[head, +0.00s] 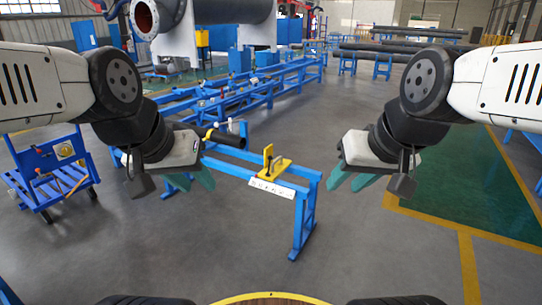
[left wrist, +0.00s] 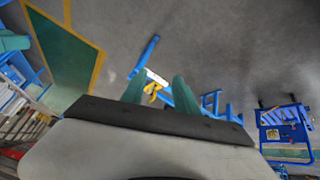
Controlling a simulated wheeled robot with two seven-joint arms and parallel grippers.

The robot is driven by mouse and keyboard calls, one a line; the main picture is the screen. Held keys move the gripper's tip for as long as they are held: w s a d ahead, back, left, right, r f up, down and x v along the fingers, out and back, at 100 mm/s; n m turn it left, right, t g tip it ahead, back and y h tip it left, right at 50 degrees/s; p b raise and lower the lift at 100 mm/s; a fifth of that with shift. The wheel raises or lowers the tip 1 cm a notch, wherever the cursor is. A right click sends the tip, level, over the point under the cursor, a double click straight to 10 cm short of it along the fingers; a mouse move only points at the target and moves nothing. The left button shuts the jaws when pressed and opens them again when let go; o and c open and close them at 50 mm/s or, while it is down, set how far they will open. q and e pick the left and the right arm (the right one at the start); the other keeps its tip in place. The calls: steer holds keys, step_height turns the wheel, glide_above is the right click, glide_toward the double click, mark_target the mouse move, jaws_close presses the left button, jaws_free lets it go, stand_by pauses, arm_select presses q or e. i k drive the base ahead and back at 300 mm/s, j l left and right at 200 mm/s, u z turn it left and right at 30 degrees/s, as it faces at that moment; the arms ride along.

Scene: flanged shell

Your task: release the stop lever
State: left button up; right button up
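A yellow stop with an upright lever plate (head: 268,160) sits on the near end of a blue stand (head: 290,190), above a white label (head: 271,188). The yellow stop also shows small between my fingers in the left wrist view (left wrist: 152,88). My left gripper (head: 188,185) is left of the stop, apart from it, with its teal fingers spread and empty. In the left wrist view its two fingers (left wrist: 157,90) stand apart. My right gripper (head: 355,182) is right of the stop, with its teal fingers apart and nothing visible between them.
A dark pipe (head: 225,138) lies on the blue frame behind my left gripper. A long blue roller frame (head: 245,90) runs to the back. A blue cart (head: 52,172) stands at the left. The grey floor in front of the stand is clear.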

mark_target(270, 158)
steer(key=i+j+z, duration=0.1)
steer(key=i+z, duration=0.25)
steer(key=i, duration=1.85)
